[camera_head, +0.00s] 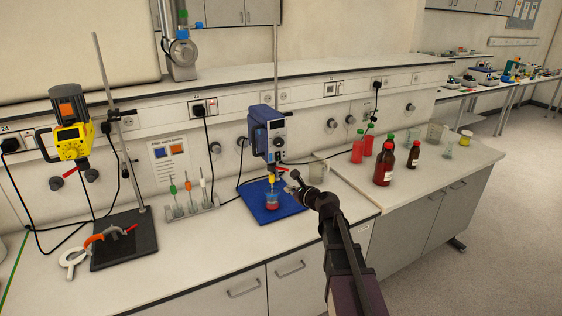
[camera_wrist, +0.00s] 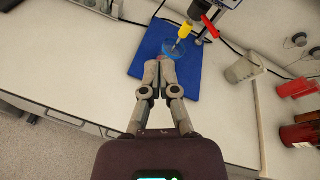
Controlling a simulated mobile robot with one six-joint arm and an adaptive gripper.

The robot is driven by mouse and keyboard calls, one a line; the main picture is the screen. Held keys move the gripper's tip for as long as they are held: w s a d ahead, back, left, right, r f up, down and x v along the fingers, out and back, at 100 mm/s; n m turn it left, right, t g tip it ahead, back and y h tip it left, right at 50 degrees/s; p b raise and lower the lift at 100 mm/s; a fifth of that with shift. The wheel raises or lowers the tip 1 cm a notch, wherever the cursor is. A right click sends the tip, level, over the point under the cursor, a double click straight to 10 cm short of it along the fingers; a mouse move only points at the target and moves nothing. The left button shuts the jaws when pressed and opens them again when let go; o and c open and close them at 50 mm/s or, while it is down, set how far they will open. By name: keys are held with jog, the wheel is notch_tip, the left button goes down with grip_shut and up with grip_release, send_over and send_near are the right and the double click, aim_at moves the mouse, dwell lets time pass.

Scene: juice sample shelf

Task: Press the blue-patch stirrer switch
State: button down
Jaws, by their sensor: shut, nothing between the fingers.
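A second stirrer, yellow with an orange top (camera_head: 69,122), stands at the left. A notice with a blue and an orange patch (camera_head: 169,153) is on the back wall. I cannot make out the switch itself at this size. My gripper (camera_head: 293,179) is shut and empty, just right of the blue stirrer's lower part. In the wrist view my gripper (camera_wrist: 160,66) points toward the beaker (camera_wrist: 171,50), over the blue mat (camera_wrist: 184,82).
A clear jug (camera_head: 318,171) stands right of the mat. Red bottles (camera_head: 384,163) stand further right. A rack with several coloured-top tools (camera_head: 190,205) is left of the mat. Cables hang along the back wall. The front bench strip is clear.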

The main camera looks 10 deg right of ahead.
jog(key=w+d+r+m+t+h, duration=0.1)
jog(key=w+d+r+m+t, duration=0.1)
jog(key=m, duration=0.4)
jog(key=shift+w+d+r, duration=0.7)
jog(key=shift+d, duration=0.35)
jog(key=x, duration=0.7)
jog(key=b+x, duration=0.1)
jog(key=x, duration=0.6)
jog(key=shift+w+d+r, duration=0.1)
jog(key=shift+d+r, duration=0.05)
jog(key=shift+d, duration=0.05)
jog(key=shift+w+a, duration=0.1)
jog(key=shift+w, duration=0.2)
jog(key=shift+s, duration=0.15)
jog(key=b, duration=0.2)
send_near(278, 160)
jog(key=s+d+f, duration=0.1)
jog(key=s+f, duration=0.2)
jog(key=s, duration=0.2)
jog(key=shift+s+d, duration=0.35)
